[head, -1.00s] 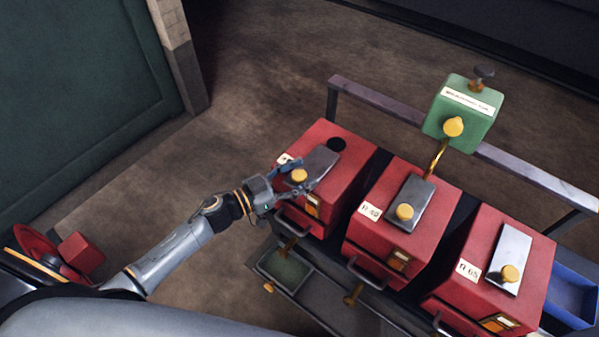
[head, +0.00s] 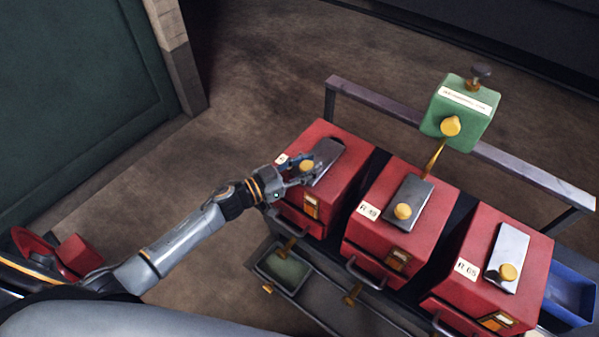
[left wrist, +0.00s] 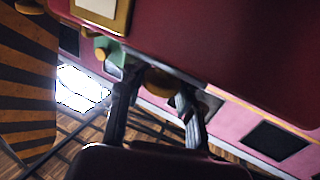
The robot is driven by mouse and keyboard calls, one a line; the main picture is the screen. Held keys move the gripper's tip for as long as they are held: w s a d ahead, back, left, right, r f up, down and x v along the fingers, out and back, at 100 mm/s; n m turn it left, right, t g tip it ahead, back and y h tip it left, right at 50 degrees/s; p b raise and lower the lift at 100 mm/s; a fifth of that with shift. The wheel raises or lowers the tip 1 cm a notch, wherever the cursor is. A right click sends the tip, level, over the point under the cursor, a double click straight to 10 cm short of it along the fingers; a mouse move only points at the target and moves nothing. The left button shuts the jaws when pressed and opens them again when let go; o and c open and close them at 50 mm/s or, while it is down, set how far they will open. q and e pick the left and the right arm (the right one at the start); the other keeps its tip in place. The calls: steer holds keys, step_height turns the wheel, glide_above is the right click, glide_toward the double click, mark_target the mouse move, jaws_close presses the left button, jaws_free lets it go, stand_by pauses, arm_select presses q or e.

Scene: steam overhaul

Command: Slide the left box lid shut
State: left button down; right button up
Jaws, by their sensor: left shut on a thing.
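The left red box (head: 345,187) has a grey sliding lid (head: 328,155) on its top with a round yellow knob (head: 306,166). The lid's far end lies over where the round dark hole was; at most a thin dark edge shows there. My left gripper (head: 298,172) is shut on the knob, with its fingers on either side of it. In the left wrist view the knob (left wrist: 160,80) sits between the fingertips of my gripper (left wrist: 156,97). My right gripper is in neither view.
A middle red box (head: 425,232) and a right red box (head: 490,303) stand beside it, each with a grey lid and yellow knob. A green box (head: 458,112) rises behind them by a metal rail (head: 376,100). A blue bin (head: 571,292) is at far right.

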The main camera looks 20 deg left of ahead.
arm_select(q)
steer(key=w, duration=0.1)
steer(key=w+d, duration=0.1)
steer(key=shift+w, duration=0.4)
steer(key=shift+a, duration=0.1)
steer(key=c, duration=0.9)
jaws_free()
steer(key=v, duration=1.2)
steer(key=shift+s, duration=0.1)
